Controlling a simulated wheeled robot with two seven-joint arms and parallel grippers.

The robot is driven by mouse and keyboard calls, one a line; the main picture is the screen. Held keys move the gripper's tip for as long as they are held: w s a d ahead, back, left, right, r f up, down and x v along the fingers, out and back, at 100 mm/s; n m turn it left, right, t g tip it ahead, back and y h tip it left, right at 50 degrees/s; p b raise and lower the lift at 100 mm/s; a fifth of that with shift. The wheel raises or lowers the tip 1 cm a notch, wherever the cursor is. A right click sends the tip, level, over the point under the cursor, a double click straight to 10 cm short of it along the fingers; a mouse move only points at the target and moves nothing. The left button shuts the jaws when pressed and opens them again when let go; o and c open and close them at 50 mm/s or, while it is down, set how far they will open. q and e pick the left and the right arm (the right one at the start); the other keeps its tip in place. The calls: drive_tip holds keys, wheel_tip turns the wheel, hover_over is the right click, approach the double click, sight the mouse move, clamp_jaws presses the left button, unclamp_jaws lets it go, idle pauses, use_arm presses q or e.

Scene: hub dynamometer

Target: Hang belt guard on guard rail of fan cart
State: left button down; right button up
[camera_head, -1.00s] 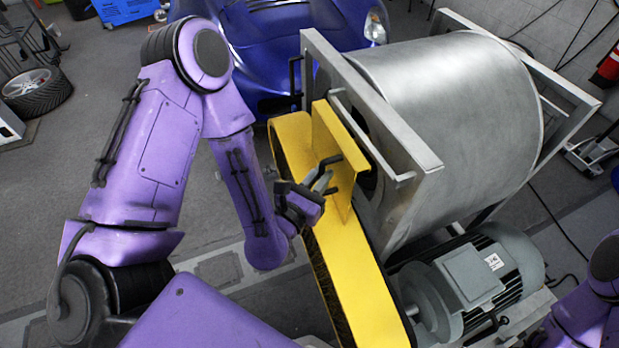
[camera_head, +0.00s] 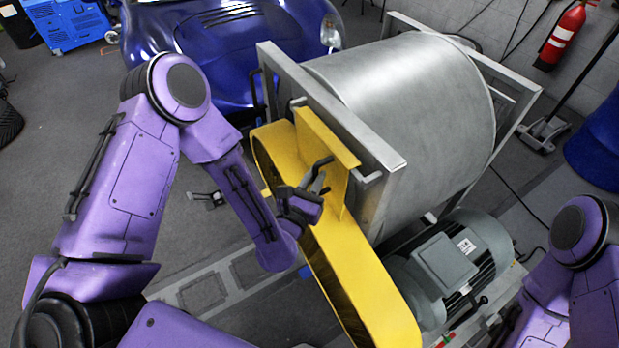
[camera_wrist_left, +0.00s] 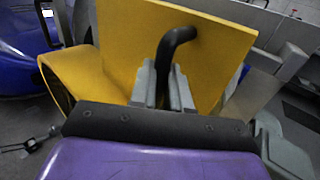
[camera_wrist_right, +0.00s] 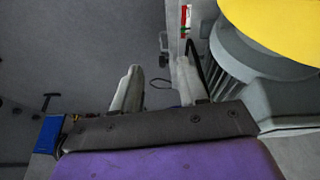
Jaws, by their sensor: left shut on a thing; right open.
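The yellow belt guard (camera_head: 345,255) is a long, round-ended shell with an upright plate and a black handle (camera_wrist_left: 178,40). My left gripper (camera_head: 316,186) is shut on that handle; the left wrist view shows both fingers (camera_wrist_left: 163,88) against it. The guard leans along the near side of the fan cart (camera_head: 335,110). The plate's top edge overlaps the cart's guard rail (camera_head: 371,178), whose two ends show beside it. The rail's middle is hidden, so I cannot tell whether the guard is hooked over it. My right gripper (camera_wrist_right: 158,88) is open and empty.
The cart carries a large silver drum (camera_head: 410,110) and a grey motor (camera_head: 450,260) close to the guard's lower end. A blue car (camera_head: 225,45) stands behind. A fire extinguisher (camera_head: 563,38) hangs at the back right.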

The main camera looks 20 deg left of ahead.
use_arm(q)
drive_tip(key=shift+w+f, duration=0.1)
drive_tip(key=shift+f, duration=0.05)
drive_tip(key=c, duration=1.1)
unclamp_jaws()
drive_tip(key=shift+o, duration=0.4)
drive_tip(key=shift+d, duration=0.15)
drive_tip(key=shift+f, duration=0.1)
drive_tip(key=s, duration=1)
drive_tip(key=shift+s+a+b, duration=0.3)
drive_tip(key=shift+b, duration=0.15)
